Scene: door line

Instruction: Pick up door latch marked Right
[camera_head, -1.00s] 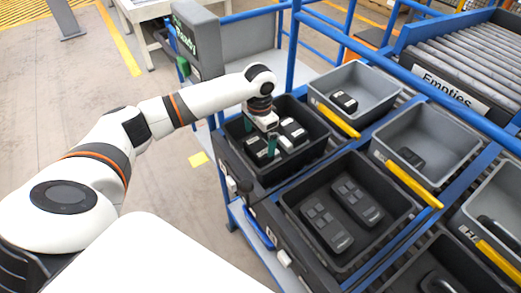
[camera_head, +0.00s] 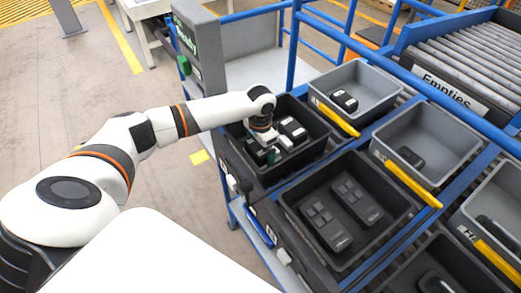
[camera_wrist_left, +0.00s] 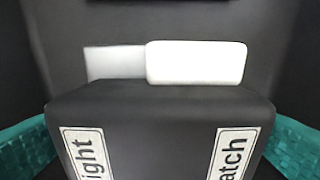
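The latch marked "ight" and "atch" (camera_wrist_left: 160,130) fills the lower middle of the left wrist view; it is a dark block with white labels and a white part on top. In the head view a dark latch (camera_head: 255,153) sits under my left gripper (camera_head: 264,153), partly hidden by it. Another latch (camera_head: 293,130) lies beside it in the same black bin (camera_head: 303,163). My left gripper's teal fingers stand apart, one on each side of the labelled latch, and look open. Whether they touch it is unclear. My right gripper is not in view.
A black bin (camera_head: 385,235) with two keypad-like parts stands in front. Grey bins (camera_head: 375,85) and (camera_head: 460,135) with small dark parts stand behind it. Blue rails (camera_head: 345,45) and an "Empties" roller conveyor (camera_head: 450,60) border the rack. A grey post (camera_head: 200,60) stands behind my arm.

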